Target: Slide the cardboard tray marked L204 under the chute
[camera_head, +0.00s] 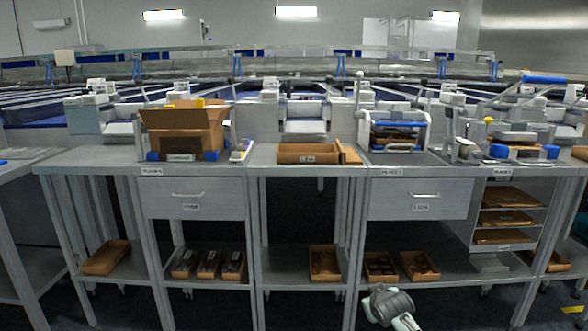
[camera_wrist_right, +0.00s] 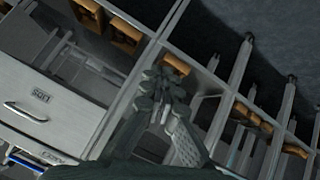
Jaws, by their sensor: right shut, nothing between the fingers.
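A shallow cardboard tray (camera_head: 301,158) with a small white label on its front sits on the middle bench top in the head view. The label is too small to read surely. A pale sloped outlet, perhaps the chute (camera_head: 305,127), stands just behind it. Part of my right arm (camera_head: 388,306) shows at the bottom of the head view, low in front of the benches and well away from that tray. In the right wrist view my right gripper (camera_wrist_right: 161,88) has its fingers together and empty, with a brown tray (camera_wrist_right: 176,63) on a shelf beyond. My left gripper is out of view.
A flat brown piece (camera_head: 349,154) stands at the tray's right. An open carton (camera_head: 184,128) is on the left bench, a blue-handled rack (camera_head: 397,131) on the right. Drawers (camera_head: 418,206) hang below. Several small trays (camera_head: 324,262) lie on the lower shelf.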

